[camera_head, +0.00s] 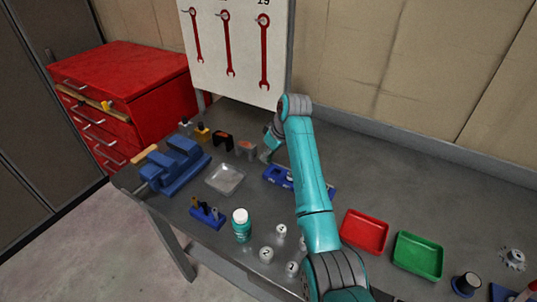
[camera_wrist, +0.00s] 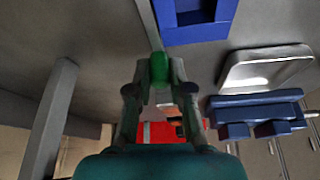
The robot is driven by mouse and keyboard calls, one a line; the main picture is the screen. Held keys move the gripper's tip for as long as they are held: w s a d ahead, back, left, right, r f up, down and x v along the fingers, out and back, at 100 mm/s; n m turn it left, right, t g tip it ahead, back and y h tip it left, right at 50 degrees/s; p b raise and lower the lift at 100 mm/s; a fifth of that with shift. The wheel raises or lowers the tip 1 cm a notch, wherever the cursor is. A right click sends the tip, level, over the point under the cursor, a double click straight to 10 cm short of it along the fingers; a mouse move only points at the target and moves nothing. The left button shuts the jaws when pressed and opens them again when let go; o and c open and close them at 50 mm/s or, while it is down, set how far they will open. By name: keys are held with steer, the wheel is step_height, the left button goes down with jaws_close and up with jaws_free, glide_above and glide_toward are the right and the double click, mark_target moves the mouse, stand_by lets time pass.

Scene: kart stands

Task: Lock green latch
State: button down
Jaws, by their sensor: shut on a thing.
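In the wrist view, a small rounded green piece (camera_wrist: 159,70), which looks like the green latch's knob, sits between my fingertips. My gripper (camera_wrist: 160,88) is shut on it. In the head view my gripper (camera_head: 267,152) is low over the back of the bench, beside a grey block and behind a blue holder. The green piece cannot be made out there. What it is mounted on, and whether the latch is locked, cannot be told.
The blue holder (camera_head: 279,176) lies partly behind my arm. Red (camera_head: 364,231) and green (camera_head: 418,255) trays lie right. A tool board (camera_head: 238,50) rises behind.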

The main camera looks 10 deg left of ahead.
steer(key=c, duration=1)
jaws_free()
steer(key=shift+d, duration=0.2)
steer(key=shift+c, duration=0.2)
steer(key=v, duration=1.2)
